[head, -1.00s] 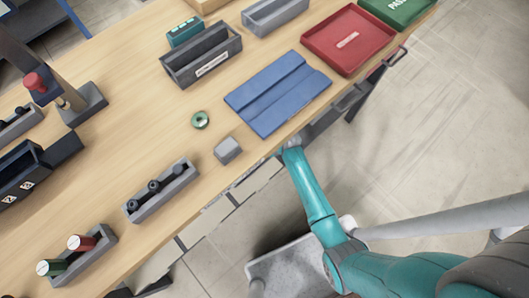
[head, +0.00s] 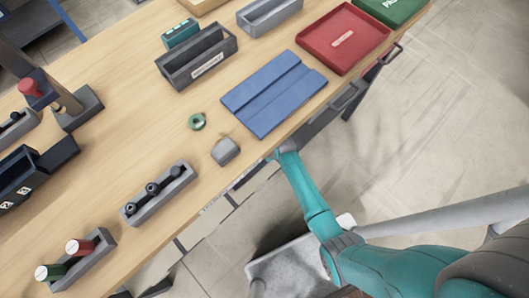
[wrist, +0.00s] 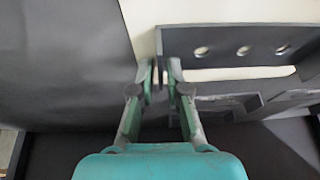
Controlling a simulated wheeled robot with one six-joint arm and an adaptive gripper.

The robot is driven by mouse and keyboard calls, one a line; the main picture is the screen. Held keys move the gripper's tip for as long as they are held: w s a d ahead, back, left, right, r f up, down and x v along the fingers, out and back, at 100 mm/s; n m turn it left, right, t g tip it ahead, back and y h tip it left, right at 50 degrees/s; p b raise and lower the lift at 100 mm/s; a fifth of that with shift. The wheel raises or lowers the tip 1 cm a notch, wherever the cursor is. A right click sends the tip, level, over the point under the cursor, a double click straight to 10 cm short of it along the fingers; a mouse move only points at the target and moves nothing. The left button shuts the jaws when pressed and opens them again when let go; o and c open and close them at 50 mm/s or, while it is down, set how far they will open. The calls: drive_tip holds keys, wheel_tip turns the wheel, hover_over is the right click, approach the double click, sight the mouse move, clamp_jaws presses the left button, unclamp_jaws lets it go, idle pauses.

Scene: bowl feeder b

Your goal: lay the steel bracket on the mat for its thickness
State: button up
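The blue mat (head: 262,82), with grooves along it, lies bare near the table's front edge in the head view. My gripper is out of sight there; my arm runs along the table's front edge and its end is hidden. In the wrist view my gripper (wrist: 160,75) has its two green-and-grey fingers a small gap apart. A dark grey plate with a row of round holes (wrist: 224,42) is just beyond and right of the fingertips, its left end close to the gap. I cannot tell for sure whether it is the steel bracket or whether the fingers touch it.
A small grey block (head: 225,154) and a green ring (head: 197,121) lie left of the mat. A red tray (head: 343,42), a dark grey bin (head: 197,62) and a holder with black pegs (head: 158,192) stand around. A pale surface (wrist: 230,12) lies behind the plate.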

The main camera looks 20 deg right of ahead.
drive_tip(key=shift+o, duration=0.4)
drive_tip(key=shift+r, duration=0.2)
drive_tip(key=v, duration=1.2)
drive_tip(key=s+a+r+m+t+h, duration=0.1)
drive_tip(key=s+r+t, duration=0.2)
drive_tip(key=s, duration=0.6)
drive_tip(key=s+r+m+t+h, duration=0.15)
drive_tip(key=s+r, duration=0.25)
drive_tip(key=s, duration=0.6)
drive_tip(key=s+r+t, duration=0.2)
drive_tip(key=s+r, duration=0.2)
drive_tip(key=r, duration=0.3)
drive_tip(key=s+r+t, duration=0.2)
drive_tip(key=s+r, duration=0.2)
drive_tip(key=r, duration=0.4)
drive_tip(key=s+r+m+t, duration=0.1)
drive_tip(key=s+r, duration=0.3)
drive_tip(key=r, duration=0.4)
drive_tip(key=shift+a+r+t+y, duration=0.2)
drive_tip(key=shift+a+t+y, duration=0.2)
drive_tip(key=shift+t, duration=0.25)
